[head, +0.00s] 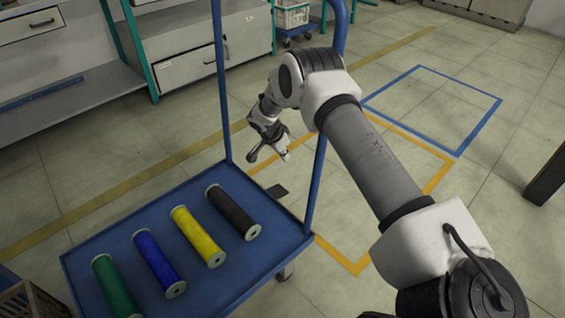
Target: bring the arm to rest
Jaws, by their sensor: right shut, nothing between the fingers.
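My right arm (365,150) comes in from the lower right and reaches up and to the left. My right gripper (270,156) is at its end, shut and empty, near the far right corner of the blue cart. It appears above and beyond the black bobbin (232,211) and apart from it. My left gripper is not in the picture.
The blue cart (100,251) carries a green bobbin (114,283), a blue bobbin (158,263) and a yellow bobbin (197,236) beside the black one. Its blue handle posts (219,80) stand close to my gripper. Grey cabinets (187,69) stand behind.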

